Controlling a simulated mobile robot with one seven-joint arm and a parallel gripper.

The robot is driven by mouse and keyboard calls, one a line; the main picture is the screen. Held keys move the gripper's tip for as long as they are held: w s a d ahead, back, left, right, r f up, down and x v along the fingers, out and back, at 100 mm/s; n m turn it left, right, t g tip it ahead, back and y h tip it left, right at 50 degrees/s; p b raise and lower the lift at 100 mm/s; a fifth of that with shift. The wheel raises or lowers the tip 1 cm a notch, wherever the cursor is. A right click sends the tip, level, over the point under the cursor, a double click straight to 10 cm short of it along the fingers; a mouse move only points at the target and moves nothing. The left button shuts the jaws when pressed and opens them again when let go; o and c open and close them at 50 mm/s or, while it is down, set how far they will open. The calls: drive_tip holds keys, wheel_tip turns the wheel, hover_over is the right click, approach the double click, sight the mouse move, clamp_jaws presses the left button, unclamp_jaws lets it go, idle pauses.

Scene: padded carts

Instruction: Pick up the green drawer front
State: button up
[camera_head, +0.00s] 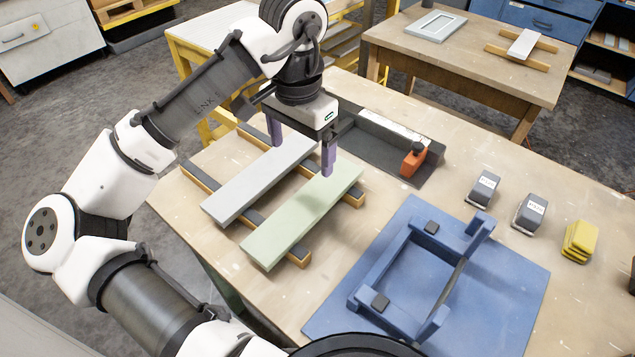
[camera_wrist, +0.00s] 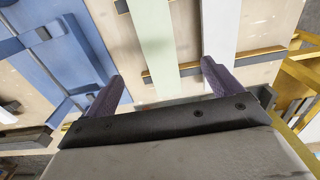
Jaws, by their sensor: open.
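The green drawer front (camera_head: 303,216) is a long pale green board lying across two dark and wooden strips on the table. A white board (camera_head: 258,180) lies parallel to it on the left. My gripper (camera_head: 301,158) is open and empty above the far ends of the two boards. One finger is over the white board's side and the other near the green board's far end. In the wrist view the green drawer front (camera_wrist: 157,47) shows between the fingers of my gripper (camera_wrist: 160,85), with the white board by the other finger. Contact cannot be told.
A blue mat (camera_head: 508,285) with a blue frame fixture (camera_head: 390,312) lies to the right. A dark tray (camera_head: 355,141) with an orange-handled tool (camera_head: 413,160) is behind the boards. Sanding blocks (camera_head: 484,188) and yellow pads (camera_head: 579,240) stand at the right.

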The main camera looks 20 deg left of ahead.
hover_over(308, 203)
drive_tip(key=f, duration=0.8)
drive_tip(key=shift+a+f, duration=0.25)
drive_tip(key=shift+a, duration=0.15)
drive_tip(key=shift+d+f, duration=0.2)
drive_tip(key=shift+f, duration=1.15)
drive_tip(key=shift+d+f, duration=0.2)
drive_tip(key=shift+f, duration=1.1)
drive_tip(key=shift+s, duration=0.1)
drive_tip(key=shift+c, duration=0.3)
drive_tip(key=c, duration=1.2)
